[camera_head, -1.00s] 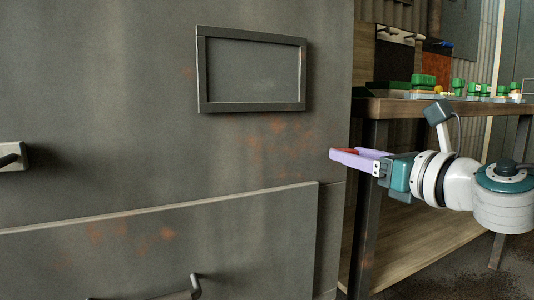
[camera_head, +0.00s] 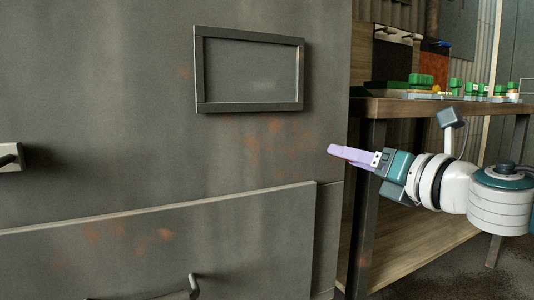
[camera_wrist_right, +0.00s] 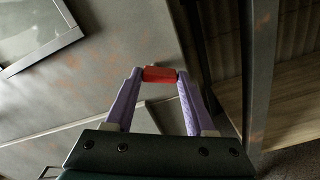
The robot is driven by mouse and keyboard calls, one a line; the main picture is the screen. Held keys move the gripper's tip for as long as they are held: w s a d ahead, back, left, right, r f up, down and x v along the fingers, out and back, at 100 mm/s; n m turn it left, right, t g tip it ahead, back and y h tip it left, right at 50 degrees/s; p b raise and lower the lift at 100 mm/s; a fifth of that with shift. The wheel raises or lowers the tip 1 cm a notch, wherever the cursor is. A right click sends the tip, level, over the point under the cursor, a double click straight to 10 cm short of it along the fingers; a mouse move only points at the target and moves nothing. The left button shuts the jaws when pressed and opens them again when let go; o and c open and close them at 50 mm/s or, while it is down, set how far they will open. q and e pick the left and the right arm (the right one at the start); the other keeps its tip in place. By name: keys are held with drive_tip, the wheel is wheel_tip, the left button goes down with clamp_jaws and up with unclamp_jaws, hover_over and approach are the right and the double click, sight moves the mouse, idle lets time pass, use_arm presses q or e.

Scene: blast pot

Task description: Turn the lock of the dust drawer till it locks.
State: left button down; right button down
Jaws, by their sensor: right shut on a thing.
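My right gripper (camera_head: 336,152) has purple fingers and is in front of the grey cabinet's right edge in the head view. In the right wrist view, its fingertips are shut on a short red cylindrical piece (camera_wrist_right: 159,74). The red piece may be the lock's handle; whether it is fixed to the cabinet is hidden. In the head view the fingers nearly cover it. A large raised grey panel (camera_head: 160,240), perhaps the dust drawer's front, has a dark handle (camera_head: 192,288) at the bottom edge. My left gripper is not in view.
An empty rectangular frame (camera_head: 249,109) is fixed on the cabinet (camera_head: 100,90) above the panel. A handle (camera_head: 10,157) sticks out at far left. A wooden workbench (camera_head: 440,107) with green and white items stands behind my right arm, its leg (camera_head: 365,210) close by.

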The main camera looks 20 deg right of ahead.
drive_tip(key=m+p, duration=0.1)
drive_tip(key=m, duration=0.3)
drive_tip(key=m+p, duration=0.2)
drive_tip(key=m, duration=0.2)
drive_tip(key=m+p, duration=0.1)
drive_tip(key=m, duration=0.3)
drive_tip(key=shift+a+f+m, duration=0.25)
drive_tip(key=shift+a+m, duration=0.1)
drive_tip(key=shift+m, duration=0.05)
drive_tip(key=shift+p, duration=0.3)
drive_tip(key=shift+c, duration=1.2)
unclamp_jaws()
